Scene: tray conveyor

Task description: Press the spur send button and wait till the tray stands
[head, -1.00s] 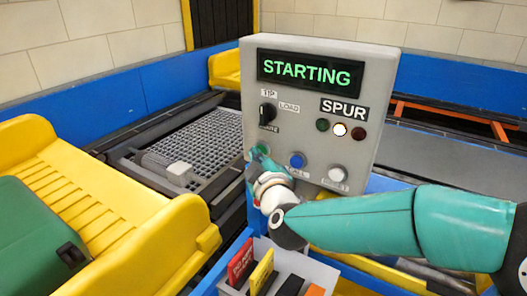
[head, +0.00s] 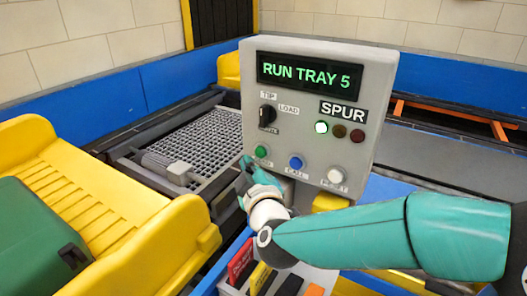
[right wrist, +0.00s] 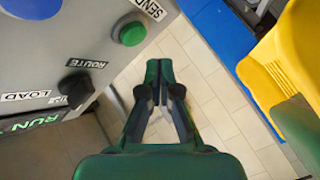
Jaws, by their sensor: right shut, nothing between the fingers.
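The grey control panel (head: 374,110) has a display (head: 311,75) reading RUN TRAY 5. The green send button (head: 261,151) is at its lower left and also shows in the right wrist view (right wrist: 131,34). My right gripper (head: 246,168) is shut and empty, just below and left of the button, apart from it. In the right wrist view its closed fingers (right wrist: 160,68) point past the panel's edge. A yellow tray (head: 165,245) carries a green case at the left. My left gripper is out of view.
The blue call button (head: 296,161) and white reset button (head: 336,174) sit right of the send button. The black route knob (head: 268,114) is above. A grey grid section (head: 200,140) lies behind. Another yellow tray (head: 229,70) is partly hidden by the panel.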

